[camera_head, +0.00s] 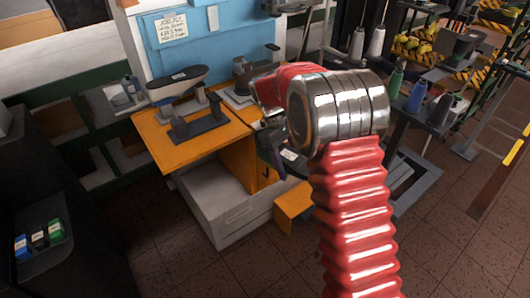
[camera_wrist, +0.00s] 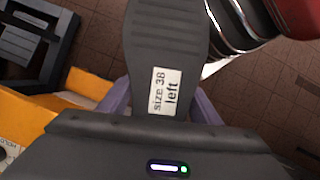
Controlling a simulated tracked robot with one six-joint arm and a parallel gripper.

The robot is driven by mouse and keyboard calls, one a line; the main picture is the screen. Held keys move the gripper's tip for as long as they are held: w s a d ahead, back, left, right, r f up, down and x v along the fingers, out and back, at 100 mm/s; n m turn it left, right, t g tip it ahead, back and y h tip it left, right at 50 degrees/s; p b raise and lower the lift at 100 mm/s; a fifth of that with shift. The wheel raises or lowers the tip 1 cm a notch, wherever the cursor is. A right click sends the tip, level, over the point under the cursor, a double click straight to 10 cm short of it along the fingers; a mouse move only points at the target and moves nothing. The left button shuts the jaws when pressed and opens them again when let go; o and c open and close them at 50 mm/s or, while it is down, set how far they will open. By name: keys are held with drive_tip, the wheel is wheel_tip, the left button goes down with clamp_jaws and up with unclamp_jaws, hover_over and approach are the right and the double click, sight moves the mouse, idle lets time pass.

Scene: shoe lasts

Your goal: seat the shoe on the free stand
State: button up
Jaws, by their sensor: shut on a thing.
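My gripper (camera_wrist: 160,103) is shut on a dark grey shoe (camera_wrist: 165,40), one purple finger on each side of it. In the wrist view its ribbed sole faces the camera, with a white label reading "size 38 left". In the head view the held shoe (camera_head: 270,146) is at the right edge of the orange table, partly hidden by my arm. On the table (camera_head: 160,150), a dark stand (camera_head: 198,128) with short posts is at the front. A grey stand-like piece (camera_head: 240,90) is behind.
A blue panel (camera_head: 215,40) with a paper note rises behind the table. A white drawer unit (camera_head: 235,210) is below it. Thread cones (camera_head: 415,95) stand on a dark bench at right. A dark shelf with small boxes (camera_head: 40,238) is at left. The table's front left is bare.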

drive_tip(key=s+d+f+m, duration=0.1)
drive_tip(key=d+f+m, duration=0.1)
drive_tip(key=d, duration=0.4)
drive_tip(key=s+d+f+m+y, duration=0.1)
drive_tip(key=s+d+f+m, duration=0.1)
drive_tip(key=d, duration=0.4)
drive_tip(key=shift+s+f+g, duration=0.3)
drive_tip(key=shift+f+g, duration=0.1)
drive_tip(key=shift+f, duration=0.35)
